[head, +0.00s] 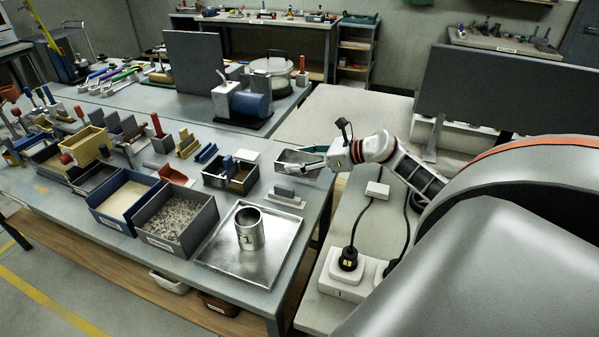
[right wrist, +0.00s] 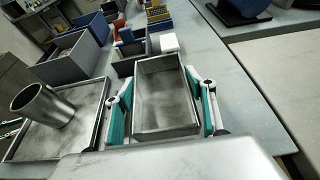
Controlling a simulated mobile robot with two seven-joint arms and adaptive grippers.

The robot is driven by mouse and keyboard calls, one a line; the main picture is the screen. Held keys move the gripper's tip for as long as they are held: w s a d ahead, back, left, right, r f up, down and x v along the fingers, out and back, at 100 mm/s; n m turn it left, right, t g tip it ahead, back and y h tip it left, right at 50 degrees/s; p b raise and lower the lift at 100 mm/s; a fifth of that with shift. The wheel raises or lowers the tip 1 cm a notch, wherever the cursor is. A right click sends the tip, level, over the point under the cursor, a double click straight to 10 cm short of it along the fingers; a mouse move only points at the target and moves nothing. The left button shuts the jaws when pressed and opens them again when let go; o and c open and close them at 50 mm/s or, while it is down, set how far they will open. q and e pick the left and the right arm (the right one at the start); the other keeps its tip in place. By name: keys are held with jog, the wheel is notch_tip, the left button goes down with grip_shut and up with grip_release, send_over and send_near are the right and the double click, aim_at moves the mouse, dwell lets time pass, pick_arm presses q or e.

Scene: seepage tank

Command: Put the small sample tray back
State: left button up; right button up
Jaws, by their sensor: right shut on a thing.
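The small sample tray (right wrist: 165,98) is a grey, open rectangular metal box, and it looks empty in the right wrist view. My right gripper (right wrist: 166,108) is shut on it, with a green-padded finger along each long side. In the head view the small sample tray (head: 297,157) is at the right edge of the bench, in my right gripper (head: 300,163). It appears to be held above the bench top; the exact height is hard to tell.
A large flat metal tray (head: 211,252) with a metal cylinder (head: 250,232) stands at the bench front. A low pale stand with a grey block (head: 285,195) is just behind it. Bins of gravel (head: 178,218) and sand (head: 121,200) are left. Power sockets (head: 345,283) lie right.

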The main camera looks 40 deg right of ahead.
aim_at(300, 182)
notch_tip(300, 182, down, 5)
jog(key=shift+r, duration=0.1)
dwell(0.3)
jog(key=o, duration=1.4)
jog(key=shift+o, duration=0.2)
